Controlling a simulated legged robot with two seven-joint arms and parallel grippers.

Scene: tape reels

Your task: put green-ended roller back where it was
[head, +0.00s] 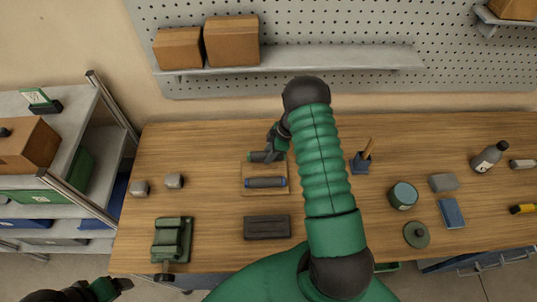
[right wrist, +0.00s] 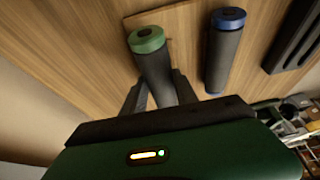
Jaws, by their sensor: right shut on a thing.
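The green-ended roller (head: 257,157) is dark grey with a green end, at the back edge of a small wooden board (head: 265,191). My right gripper (head: 274,152) is shut on it. In the right wrist view the roller (right wrist: 153,70) sits between the two fingers (right wrist: 158,96), its green end pointing away. I cannot tell whether it touches the board. A blue-ended roller (head: 265,183) lies on the board, parallel and apart, and also shows in the right wrist view (right wrist: 222,55). My left gripper (head: 118,285) is at the bottom left, its jaw state unclear.
A dark tray (head: 267,227) lies in front of the board, and a green holder (head: 172,240) stands front left. A cup with a brush (head: 360,163), a teal tin (head: 403,195) and a bottle (head: 488,157) stand right.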

